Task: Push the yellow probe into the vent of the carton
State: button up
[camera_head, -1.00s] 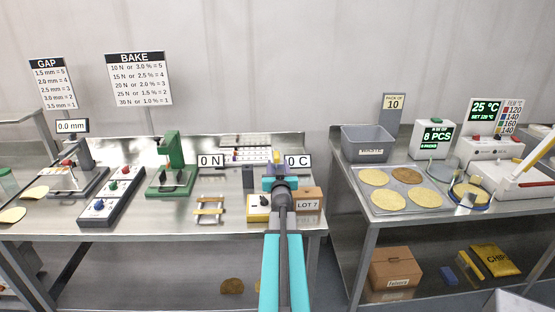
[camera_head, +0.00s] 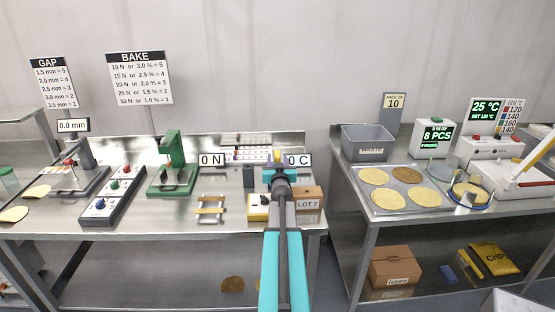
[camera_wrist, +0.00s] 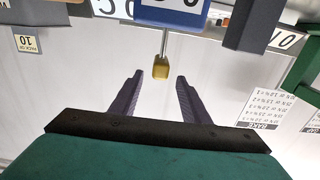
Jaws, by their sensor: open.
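The yellow probe handle (camera_wrist: 161,70) shows in the wrist view on a thin grey shaft, between and just ahead of my fingertips. My gripper (camera_wrist: 160,82) is open, with a gap on each side of the handle and no visible contact. In the head view, a small yellow piece (camera_head: 277,155) shows just above my gripper (camera_head: 278,166). The brown LOT 7 carton (camera_head: 310,193) stands at the right end of the left bench, beside my arm. My arm hides part of it, and I cannot make out its vent.
The "0 C" display (camera_head: 298,160) stands behind my gripper. A yellow box with a black knob (camera_head: 257,207) is left of my arm, and a green press (camera_head: 171,165) is farther left. A gap separates this bench from the right one, with its grey bin (camera_head: 368,142).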

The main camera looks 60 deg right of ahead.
aim_at(277, 154)
jog(key=shift+f+p+x, duration=0.2)
jog(key=shift+p+x, duration=1)
jog(key=shift+x, duration=1.4)
jog(key=shift+s, duration=0.1)
grip_shut()
jog(key=shift+r, duration=0.1)
